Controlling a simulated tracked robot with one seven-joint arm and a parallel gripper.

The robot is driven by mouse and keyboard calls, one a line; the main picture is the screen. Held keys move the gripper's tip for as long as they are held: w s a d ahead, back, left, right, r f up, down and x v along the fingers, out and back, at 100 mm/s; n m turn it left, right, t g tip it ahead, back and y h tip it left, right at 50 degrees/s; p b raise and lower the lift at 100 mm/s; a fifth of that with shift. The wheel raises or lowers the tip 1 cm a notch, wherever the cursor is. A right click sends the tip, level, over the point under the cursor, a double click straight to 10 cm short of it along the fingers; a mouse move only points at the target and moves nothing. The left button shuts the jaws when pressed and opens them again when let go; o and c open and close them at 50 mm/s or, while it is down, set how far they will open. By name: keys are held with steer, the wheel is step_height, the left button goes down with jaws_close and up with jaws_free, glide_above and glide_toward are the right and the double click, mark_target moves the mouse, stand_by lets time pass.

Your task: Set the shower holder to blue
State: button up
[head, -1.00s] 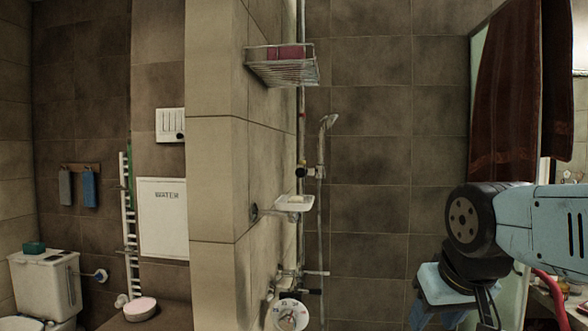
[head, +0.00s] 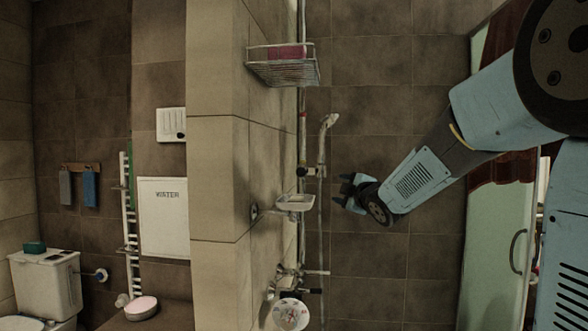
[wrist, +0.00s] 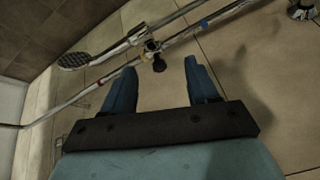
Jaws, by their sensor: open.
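The shower holder (head: 311,171) sits on a vertical metal rail (head: 302,130) and carries the shower head (head: 328,122). The wrist view shows the holder (wrist: 152,46) with a dark knob (wrist: 159,65). A blue mark (wrist: 204,23) is on the rail, on the side away from the shower head. A red mark (wrist: 97,87) is on the shower-head side. My gripper (head: 346,189) is open and empty, to the right of the holder and slightly lower in the head view. In the wrist view my gripper's fingertips (wrist: 160,63) appear on either side of the knob, with no visible grip.
A soap dish (head: 295,203) projects from the wall below the holder. A wire basket (head: 284,68) hangs above. Taps (head: 290,272) are lower down. The tiled wall right of the rail is bare. A glass door (head: 500,240) stands at the right.

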mark_target(302, 173)
steer(key=w+a+r+n+y, duration=0.1)
steer(key=w+a+n+y, duration=0.1)
steer(key=w+a, duration=0.2)
steer(key=w+a+r+n+y, duration=0.1)
steer(key=w+a+n+y, duration=0.1)
steer(key=w+a, duration=0.2)
steer(key=w+a+r+n+y, duration=0.2)
steer(key=w+a, duration=0.1)
steer(key=w, duration=0.4)
steer(key=shift+w+a+n, duration=0.1)
steer(key=shift+a+n, duration=0.3)
steer(key=shift+c, duration=0.4)
